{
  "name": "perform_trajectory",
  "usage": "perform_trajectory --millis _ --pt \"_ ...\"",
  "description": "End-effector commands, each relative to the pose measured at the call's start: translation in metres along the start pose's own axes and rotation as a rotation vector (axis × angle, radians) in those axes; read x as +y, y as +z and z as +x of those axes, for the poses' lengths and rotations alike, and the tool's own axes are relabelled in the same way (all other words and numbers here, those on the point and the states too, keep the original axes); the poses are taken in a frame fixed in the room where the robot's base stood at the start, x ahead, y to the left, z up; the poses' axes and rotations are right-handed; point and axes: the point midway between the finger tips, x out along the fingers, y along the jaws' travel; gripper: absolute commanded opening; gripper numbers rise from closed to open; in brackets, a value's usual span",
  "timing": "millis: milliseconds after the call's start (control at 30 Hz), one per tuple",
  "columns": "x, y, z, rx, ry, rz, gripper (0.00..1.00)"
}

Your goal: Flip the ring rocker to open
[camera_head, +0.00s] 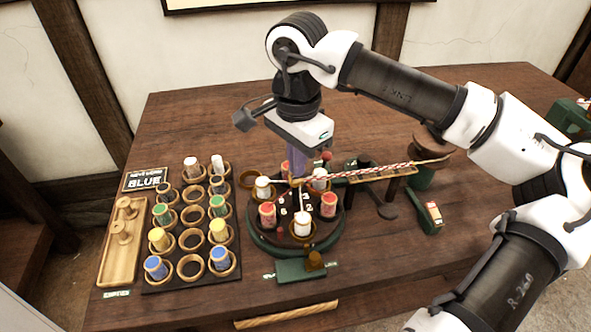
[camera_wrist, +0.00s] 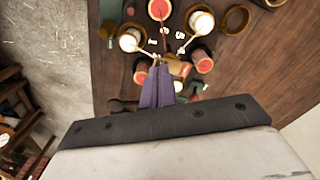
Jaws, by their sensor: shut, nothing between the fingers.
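A small green box with a red and cream rocker (camera_head: 432,212) sits on the table right of the round green turntable (camera_head: 262,243). It looks like the ring rocker, but its label and setting are too small to read. My gripper (camera_head: 298,170) points down over the back of the turntable, well left of the rocker. Its purple fingers are together and empty, and they also show in the wrist view (camera_wrist: 157,90). The fingertips hide part of the turntable's far side. I cannot tell whether they touch anything.
Red and white bobbins stand around the turntable. A striped rope (camera_head: 372,170) runs right from it over a wooden rail. A bobbin rack (camera_head: 163,278) and a wooden tray (camera_head: 106,270) are at left. A green block with a brown knob (camera_head: 315,260) is in front.

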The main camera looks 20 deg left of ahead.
Motion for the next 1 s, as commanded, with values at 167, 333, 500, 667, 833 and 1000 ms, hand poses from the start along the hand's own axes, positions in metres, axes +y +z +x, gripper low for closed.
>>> perform_trajectory --millis 167,333,500,667,833,1000 --pt "0.000 0.000 0.005 0.000 0.000 0.000 0.00" --pt "0.000 0.000 0.008 0.000 0.000 0.000 0.00" --pt "0.000 0.000 0.012 0.000 0.000 0.000 0.00" --pt "0.000 0.000 0.015 0.000 0.000 0.000 0.00" --pt "0.000 0.000 0.011 0.000 0.000 0.000 0.00" --pt "0.000 0.000 -0.001 0.000 0.000 0.000 0.00"
